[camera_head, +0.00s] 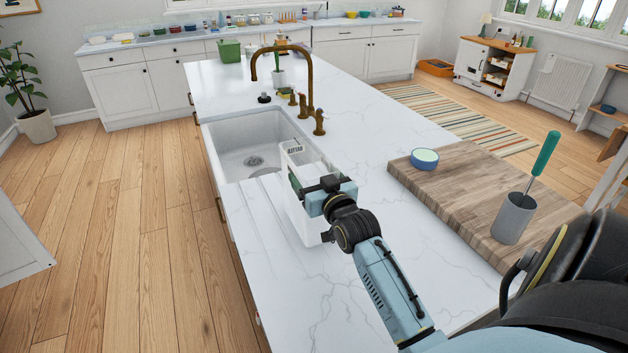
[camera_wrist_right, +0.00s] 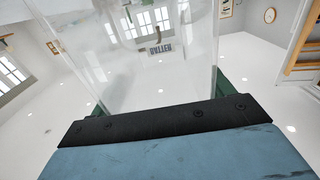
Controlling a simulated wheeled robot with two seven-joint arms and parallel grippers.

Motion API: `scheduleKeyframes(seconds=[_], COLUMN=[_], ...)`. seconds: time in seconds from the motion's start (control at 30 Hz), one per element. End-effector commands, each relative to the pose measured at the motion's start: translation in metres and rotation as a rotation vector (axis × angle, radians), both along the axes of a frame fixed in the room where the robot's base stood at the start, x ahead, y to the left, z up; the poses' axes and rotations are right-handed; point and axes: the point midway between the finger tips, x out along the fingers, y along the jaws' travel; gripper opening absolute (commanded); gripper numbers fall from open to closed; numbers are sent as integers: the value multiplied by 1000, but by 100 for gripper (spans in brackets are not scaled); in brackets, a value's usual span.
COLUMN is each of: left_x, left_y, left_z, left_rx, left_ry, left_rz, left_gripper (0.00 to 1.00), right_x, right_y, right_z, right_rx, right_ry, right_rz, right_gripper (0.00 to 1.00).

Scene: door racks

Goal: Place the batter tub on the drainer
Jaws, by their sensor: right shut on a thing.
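The batter tub (camera_head: 308,161) is a tall, clear-white container with a dark-lettered label near its top. My right gripper (camera_head: 302,188) is shut on it, and the tub looks roughly upright. The drainer (camera_head: 262,205) is the grooved strip of white worktop beside the sink. The tub is at the right side of these grooves and hides part of them; I cannot tell whether its base touches the worktop. In the right wrist view the see-through tub (camera_wrist_right: 150,75) fills the space beyond the gripper, its label showing reversed. My left gripper is out of view.
The white sink (camera_head: 250,140) lies just beyond the drainer, with a brass tap (camera_head: 310,85) behind it. The worktop between is clear.

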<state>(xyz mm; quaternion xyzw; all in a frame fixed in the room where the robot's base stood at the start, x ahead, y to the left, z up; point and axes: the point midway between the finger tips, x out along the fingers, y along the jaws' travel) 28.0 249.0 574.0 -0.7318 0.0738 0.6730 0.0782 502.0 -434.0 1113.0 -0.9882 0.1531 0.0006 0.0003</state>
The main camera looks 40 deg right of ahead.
Motion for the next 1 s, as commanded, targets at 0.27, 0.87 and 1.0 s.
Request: scheduleKeyframes(seconds=[0.27,0.87,1.0], left_x=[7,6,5], left_y=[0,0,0], left_z=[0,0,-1], left_rx=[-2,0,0], left_ry=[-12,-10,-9], left_rz=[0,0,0], left_gripper=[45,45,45], right_x=[0,0,-12], right_y=[0,0,4], right_z=[-6,-7,-8], right_rx=[-2,-1,0], right_ry=[-5,-2,1], right_rz=[0,0,0], right_gripper=[38,100,100])
